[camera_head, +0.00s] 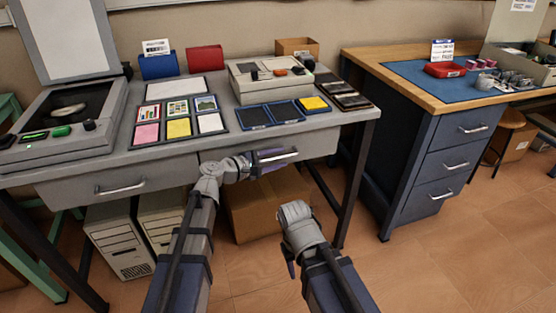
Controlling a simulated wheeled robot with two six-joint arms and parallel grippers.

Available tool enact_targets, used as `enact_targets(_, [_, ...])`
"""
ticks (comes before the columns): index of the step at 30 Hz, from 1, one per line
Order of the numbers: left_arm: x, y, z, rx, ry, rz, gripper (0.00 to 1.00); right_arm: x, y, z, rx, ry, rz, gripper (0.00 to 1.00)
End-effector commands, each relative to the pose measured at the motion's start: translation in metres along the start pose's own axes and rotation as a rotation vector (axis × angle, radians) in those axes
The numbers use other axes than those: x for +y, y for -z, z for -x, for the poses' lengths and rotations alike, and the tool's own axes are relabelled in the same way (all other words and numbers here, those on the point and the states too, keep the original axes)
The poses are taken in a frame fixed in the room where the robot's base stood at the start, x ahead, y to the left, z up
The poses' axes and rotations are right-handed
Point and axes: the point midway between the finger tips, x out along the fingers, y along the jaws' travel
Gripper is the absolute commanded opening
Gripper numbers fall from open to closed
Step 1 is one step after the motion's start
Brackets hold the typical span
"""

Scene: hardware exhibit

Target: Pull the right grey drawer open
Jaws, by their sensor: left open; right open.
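The right grey drawer (318,146) is in the front of the grey desk, and its metal handle (282,157) faces me. I cannot tell whether this drawer stands slightly out. My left gripper (266,156) is at the left part of that handle, its open jaws close to it. The wrist partly hides the drawer's left half, and I cannot tell whether the fingers touch the handle. My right gripper (290,262) is open and empty, lower down in front of the desk, pointing downward. The left grey drawer (75,195) looks shut, with its own handle (122,189).
A cardboard box (245,212) and computer towers (120,245) stand under the desk. A desk leg (355,190) is right of the drawer. A blue cabinet (420,170) stands farther right. The floor in front is clear.

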Motion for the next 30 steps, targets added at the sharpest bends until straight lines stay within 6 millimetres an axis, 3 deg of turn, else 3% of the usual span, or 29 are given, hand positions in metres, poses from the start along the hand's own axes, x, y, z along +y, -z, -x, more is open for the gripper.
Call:
enact_targets(9, [0.0000, -0.0003, -0.0025, 0.000, 0.000, 0.000, 0.45, -0.0001, 0.0000, -0.0003, 0.000, 0.000, 0.000, 0.50])
enact_targets(21, [0.0000, -0.0002, -0.0023, 0.000, 0.000, 0.000, 0.00, -0.0001, 0.0000, -0.0004, 0.000, 0.000, 0.000, 0.50])
enact_targets(30, [-0.0002, -0.0002, -0.0022, 0.000, 0.000, -0.001, 0.00, -0.0001, 0.0000, -0.0004, 0.000, 0.000, 0.000, 0.50])
